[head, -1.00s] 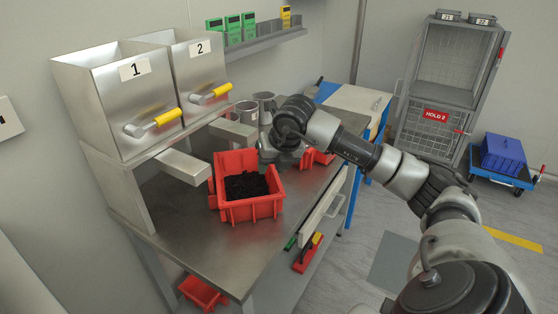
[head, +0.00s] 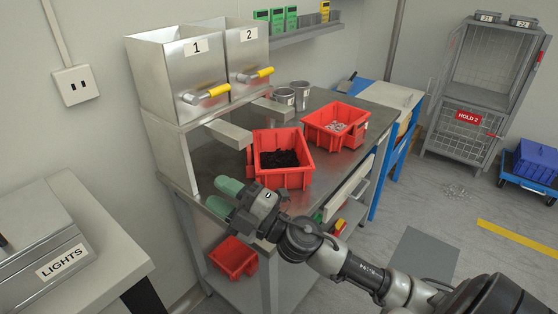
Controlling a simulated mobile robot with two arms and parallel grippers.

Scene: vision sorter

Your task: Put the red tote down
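A red tote (head: 283,180) holding black pieces stands upright on the steel bench (head: 215,160), in front of the numbered bins. A second red tote (head: 337,139) with light grey pieces stands behind it to the right. A third red tote (head: 234,259) is on the lower shelf. My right gripper (head: 224,196) has green fingertips spread apart with nothing between them. It is left of and nearer than the black-filled tote, by the bench's left front edge, apart from the tote. My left gripper is out of view.
Steel bins 1 (head: 180,75) and 2 (head: 238,48) with yellow handles stand above the bench. Metal cups (head: 284,97) are behind the totes. A LIGHTS box (head: 40,250) is at left. Grey pieces (head: 454,190) lie on the floor near the HOLD 2 cage (head: 470,115).

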